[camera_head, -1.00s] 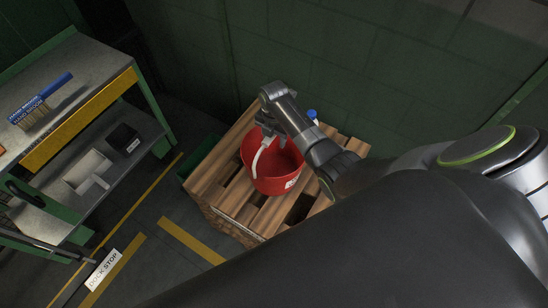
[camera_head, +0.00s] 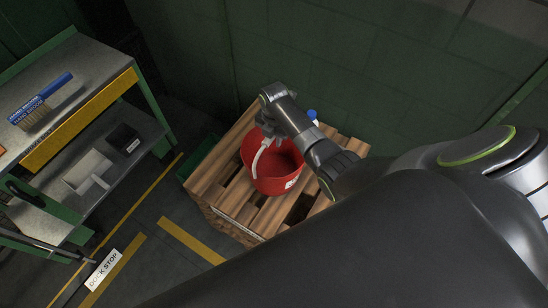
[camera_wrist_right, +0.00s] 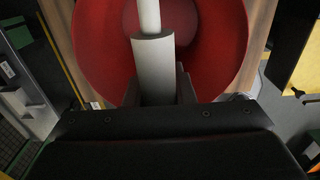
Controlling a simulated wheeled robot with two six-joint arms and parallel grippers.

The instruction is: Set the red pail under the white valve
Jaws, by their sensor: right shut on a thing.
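The red pail (camera_head: 287,184) stands upright on the slatted wooden pallet stack (camera_head: 208,180), its pale handle raised. My right gripper (camera_head: 267,132) reaches over the pail from above and is shut on the handle. In the right wrist view the handle's pale grip (camera_wrist_right: 153,60) lies between my fingers, with the red pail (camera_wrist_right: 215,45) open behind it. A small blue knob (camera_head: 311,114) with a white part below shows just behind my right arm; my arm hides most of it, so I cannot tell if it is the white valve. My left gripper is not in view.
A green-framed bench (camera_head: 95,58) at the left holds a blue-handled brush (camera_head: 40,103). Its lower shelf holds a black box (camera_head: 123,138) and a pale tray (camera_head: 87,168). A dark green wall stands behind the pallets. Yellow-striped floor lies between bench and pallets.

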